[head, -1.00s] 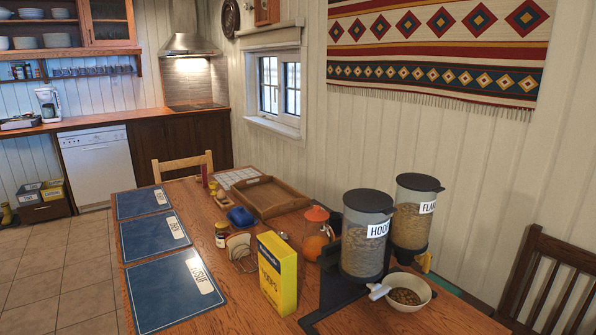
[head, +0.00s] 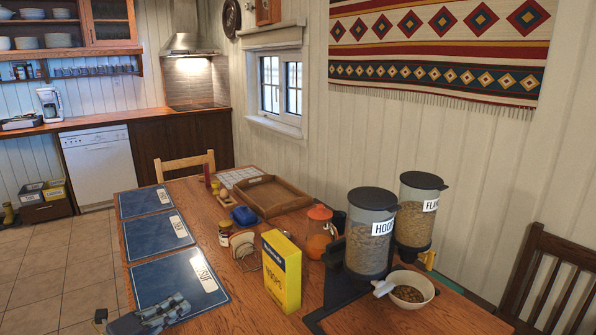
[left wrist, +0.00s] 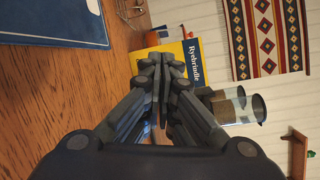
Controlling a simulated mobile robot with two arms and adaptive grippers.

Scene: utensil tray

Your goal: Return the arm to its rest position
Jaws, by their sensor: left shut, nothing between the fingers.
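My left gripper (head: 165,313) shows at the bottom left of the head view, by the front edge of the nearest blue placemat (head: 160,283). In the left wrist view its fingers (left wrist: 163,62) are shut together with nothing between them. Beyond them stands the yellow cereal box (left wrist: 182,52), apart from the fingers as far as I can tell. My right gripper is not in view.
The yellow box (head: 282,270) stands upright mid-table. Two cereal dispensers (head: 370,240) and a bowl of cereal (head: 408,292) stand at the right. A wooden tray (head: 270,205), a jug (head: 318,230) and a jar (head: 224,234) are farther back.

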